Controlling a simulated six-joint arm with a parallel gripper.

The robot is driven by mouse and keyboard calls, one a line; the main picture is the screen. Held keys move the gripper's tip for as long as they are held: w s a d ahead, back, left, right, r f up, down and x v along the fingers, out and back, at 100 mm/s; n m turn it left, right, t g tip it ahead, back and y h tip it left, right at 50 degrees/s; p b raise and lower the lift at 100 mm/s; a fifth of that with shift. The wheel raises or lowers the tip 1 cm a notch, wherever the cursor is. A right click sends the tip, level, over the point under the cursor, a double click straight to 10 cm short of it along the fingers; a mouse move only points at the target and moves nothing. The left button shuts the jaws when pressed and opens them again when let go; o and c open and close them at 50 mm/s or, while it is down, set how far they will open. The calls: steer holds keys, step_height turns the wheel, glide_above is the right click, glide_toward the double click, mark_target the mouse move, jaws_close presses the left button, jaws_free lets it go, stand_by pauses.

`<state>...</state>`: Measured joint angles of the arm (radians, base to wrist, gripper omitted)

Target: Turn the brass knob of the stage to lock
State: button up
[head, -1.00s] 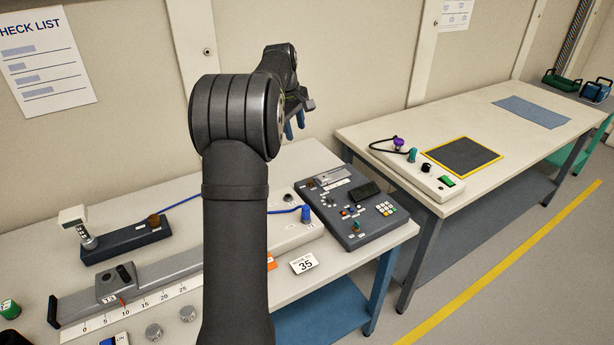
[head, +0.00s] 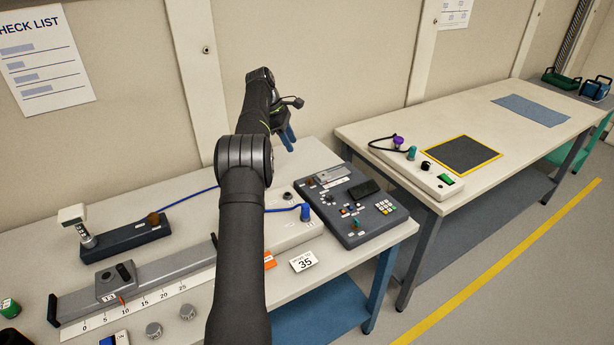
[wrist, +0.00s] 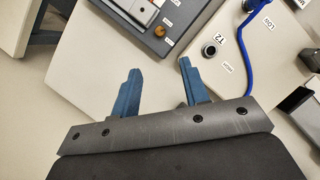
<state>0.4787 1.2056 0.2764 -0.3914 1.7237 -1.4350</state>
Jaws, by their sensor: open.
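The stage is a long grey rail (head: 165,275) with a white scale along its front edge, at the lower left of the head view. A small carriage (head: 108,288) sits on it near the 10 mark. I cannot make out a brass knob on the stage; my arm covers the rail's right end. My gripper (head: 288,138) is raised above the back of the bench. In the wrist view my gripper (wrist: 159,68) shows two blue fingers spread apart with nothing between them. A small brass-coloured knob (wrist: 160,32) lies beyond them on the grey control panel.
The control panel (head: 355,225) stands at the bench's right end. Beside it a pale box carries a T2 socket (wrist: 210,50) and a blue cable (wrist: 241,55). A dark box (head: 125,243) with a brown knob (head: 153,219) stands at the left. A second bench (head: 480,105) is right.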

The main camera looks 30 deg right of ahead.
mark_target(309, 180)
steer(key=x, duration=1.5)
steer(key=shift+c, duration=0.2)
jaws_close()
